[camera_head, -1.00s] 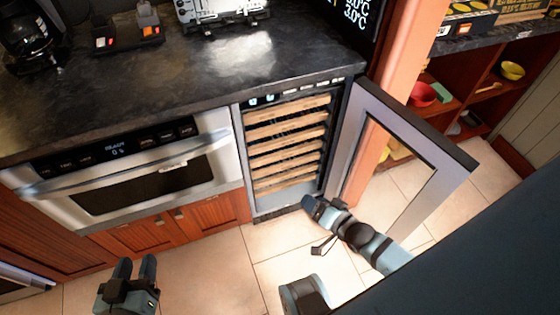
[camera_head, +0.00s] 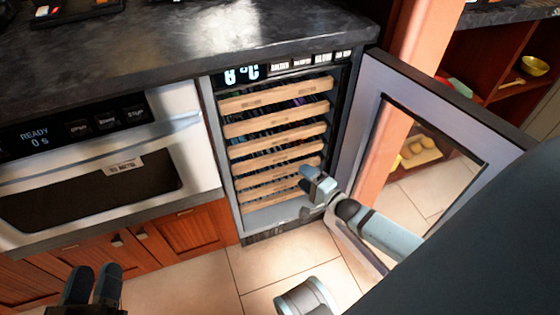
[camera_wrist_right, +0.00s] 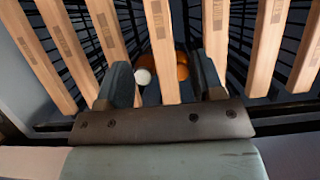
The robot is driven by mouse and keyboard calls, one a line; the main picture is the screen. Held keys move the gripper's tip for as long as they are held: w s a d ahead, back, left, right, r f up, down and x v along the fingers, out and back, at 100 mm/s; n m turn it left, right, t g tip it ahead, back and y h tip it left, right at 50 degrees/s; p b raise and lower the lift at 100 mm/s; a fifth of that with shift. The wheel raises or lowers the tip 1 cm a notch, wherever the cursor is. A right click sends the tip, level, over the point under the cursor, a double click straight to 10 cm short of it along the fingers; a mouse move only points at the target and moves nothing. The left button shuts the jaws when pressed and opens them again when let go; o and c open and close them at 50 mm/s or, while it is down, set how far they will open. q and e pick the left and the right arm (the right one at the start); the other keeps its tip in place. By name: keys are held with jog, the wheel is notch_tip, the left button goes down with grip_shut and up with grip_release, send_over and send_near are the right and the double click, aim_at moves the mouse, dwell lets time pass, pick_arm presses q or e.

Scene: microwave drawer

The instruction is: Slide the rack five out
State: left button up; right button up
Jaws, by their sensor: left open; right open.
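The open wine cooler holds several stacked racks with pale wooden fronts (camera_head: 275,122). All fronts look level with each other, inside the cabinet. My right gripper (camera_head: 311,183) is at the right ends of the lower fronts in the head view. In the right wrist view its open fingers (camera_wrist_right: 163,85) stand on either side of one wooden front (camera_wrist_right: 158,40), with a gap to each finger. I cannot tell which rack in the order this is. Round white and orange things (camera_wrist_right: 143,76) show behind it. My left gripper (camera_head: 95,275) is low at the left, open and empty.
The cooler's glass door (camera_head: 352,130) stands wide open to the right, beside my right arm. A steel microwave drawer (camera_head: 100,165) is shut at the left, under the dark countertop (camera_head: 200,40). The tiled floor (camera_head: 240,270) in front is clear.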

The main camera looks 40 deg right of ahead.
aim_at(281, 159)
jog(key=w+b, duration=0.1)
jog(key=w, duration=0.2)
jog(key=w+a+b, duration=0.1)
jog(key=w, duration=0.2)
jog(key=w+b, duration=0.1)
jog(key=w, duration=0.2)
jog(key=shift+w+a+f, duration=0.15)
jog(key=shift+w+a, duration=0.1)
jog(key=shift+w, duration=0.55)
pick_arm(q)
jog(key=shift+m+g, duration=0.5)
jog(key=shift+g, duration=0.2)
jog(key=f, duration=0.4)
jog(key=shift+w, duration=0.25)
